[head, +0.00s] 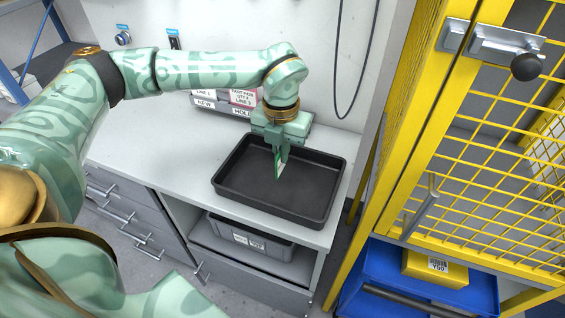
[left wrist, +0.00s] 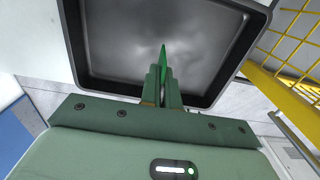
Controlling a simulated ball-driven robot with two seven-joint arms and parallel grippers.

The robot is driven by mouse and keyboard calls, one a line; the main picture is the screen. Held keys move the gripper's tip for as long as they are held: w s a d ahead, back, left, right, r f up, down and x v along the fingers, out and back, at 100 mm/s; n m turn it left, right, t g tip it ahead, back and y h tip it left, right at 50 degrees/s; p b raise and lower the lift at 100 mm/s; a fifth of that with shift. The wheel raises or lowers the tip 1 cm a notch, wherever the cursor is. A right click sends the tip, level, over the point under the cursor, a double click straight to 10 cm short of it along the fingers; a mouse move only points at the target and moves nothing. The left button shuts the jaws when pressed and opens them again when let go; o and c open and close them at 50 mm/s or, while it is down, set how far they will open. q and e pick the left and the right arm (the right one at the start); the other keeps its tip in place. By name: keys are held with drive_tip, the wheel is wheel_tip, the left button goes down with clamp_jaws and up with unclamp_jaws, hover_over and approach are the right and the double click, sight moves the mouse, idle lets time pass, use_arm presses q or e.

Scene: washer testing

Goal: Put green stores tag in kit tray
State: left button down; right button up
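The green stores tag (head: 280,168) is a thin card with a green edge and a pale face. It hangs upright below the fingers of my left gripper (head: 278,152). The black kit tray (head: 232,202) sits on the white bench top, and the tag is over its inside. In the left wrist view the gripper (left wrist: 164,88) is shut on the tag (left wrist: 163,57), which shows edge-on with the tray (left wrist: 105,90) behind it. Whether the tag touches the tray floor I cannot tell. My right gripper is not in view.
The white bench top (head: 150,150) is clear left of the tray. Labelled boxes (head: 205,102) stand behind it against the wall. A yellow mesh cage (head: 400,130) rises close on the right. A grey bin (head: 250,240) sits on the shelf below.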

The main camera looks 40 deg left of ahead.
use_arm(q)
drive_tip(key=shift+w+a+f, duration=0.15)
drive_tip(key=shift+w+f, duration=0.05)
drive_tip(key=shift+f, duration=0.15)
wheel_tip(320, 180, down, 4)
drive_tip(key=shift+w+a+r+b, duration=0.15)
drive_tip(key=shift+r+b, duration=0.1)
drive_tip(key=shift+b, duration=0.4)
drive_tip(key=shift+r, duration=0.1)
drive_tip(key=c, duration=1.6)
unclamp_jaws()
drive_tip(key=shift+c, duration=0.2)
wheel_tip(320, 180, up, 12)
drive_tip(key=p, duration=0.3)
